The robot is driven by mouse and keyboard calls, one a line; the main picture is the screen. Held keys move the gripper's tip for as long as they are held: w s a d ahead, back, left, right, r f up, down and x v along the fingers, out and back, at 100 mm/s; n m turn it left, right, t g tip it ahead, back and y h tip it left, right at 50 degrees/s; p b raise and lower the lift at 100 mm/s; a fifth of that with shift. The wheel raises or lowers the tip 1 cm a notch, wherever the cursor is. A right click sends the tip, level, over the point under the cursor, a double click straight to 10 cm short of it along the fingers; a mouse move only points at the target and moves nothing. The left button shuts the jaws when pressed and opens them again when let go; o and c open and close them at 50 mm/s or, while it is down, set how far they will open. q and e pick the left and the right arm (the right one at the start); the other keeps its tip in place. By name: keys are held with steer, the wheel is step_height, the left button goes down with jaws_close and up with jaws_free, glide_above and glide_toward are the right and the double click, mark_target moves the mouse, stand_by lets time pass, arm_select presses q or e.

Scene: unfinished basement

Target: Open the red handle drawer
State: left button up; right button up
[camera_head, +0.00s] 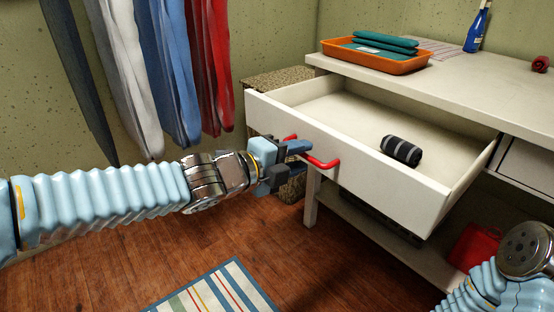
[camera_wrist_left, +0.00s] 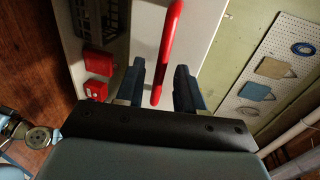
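The white drawer (camera_head: 370,170) is pulled well out of the white desk. Its red handle (camera_head: 322,162) is on the front panel. A dark ribbed cylinder (camera_head: 402,151) lies inside the drawer. My left gripper (camera_head: 288,152) is at the left part of the handle. In the left wrist view the red handle (camera_wrist_left: 168,50) runs between the two blue fingers of my left gripper (camera_wrist_left: 162,88), with a gap on each side, so the fingers are open around it. My right arm shows at the lower right of the head view; its gripper is out of view.
The desk top (camera_head: 450,90) holds an orange tray (camera_head: 375,60) with teal items, a blue bottle (camera_head: 476,28) and a dark red object (camera_head: 540,64). A red box (camera_head: 475,247) sits on the lower shelf. Clothes hang behind my left arm. A striped rug (camera_head: 215,290) lies on the floor.

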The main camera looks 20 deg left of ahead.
arm_select(q)
steer(key=p+v, duration=0.5)
steer(key=v, duration=0.8)
steer(key=shift+p, duration=0.3)
steer(key=shift+s, duration=0.1)
